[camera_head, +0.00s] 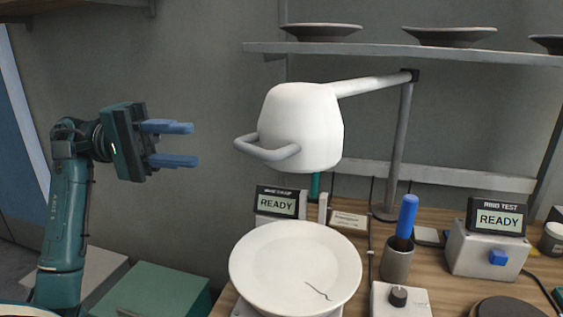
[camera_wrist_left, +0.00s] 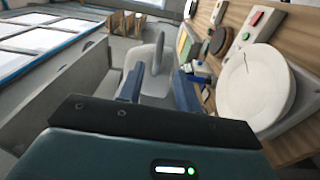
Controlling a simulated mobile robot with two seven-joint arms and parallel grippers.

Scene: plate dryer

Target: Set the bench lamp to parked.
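The bench lamp (camera_head: 301,125) has a white bucket-shaped head with a grey loop handle (camera_head: 267,149) on its left side. A white arm joins the head to a grey post (camera_head: 398,150) at the back of the bench. The head hangs above and behind a white plate (camera_head: 295,268). My left gripper (camera_head: 181,144) is left of the lamp handle, with its blue fingers apart, empty and pointing right toward it. In the left wrist view the lamp (camera_wrist_left: 157,70) shows ahead of the open fingers. My right gripper is not in view.
The plate carries a dark crack-like line. Two READY displays (camera_head: 276,204) (camera_head: 498,219) stand on the wooden bench. A metal cup (camera_head: 396,262) holds a blue-handled tool. A shelf (camera_head: 430,52) with plates runs above. A green box (camera_head: 160,290) is below my left arm.

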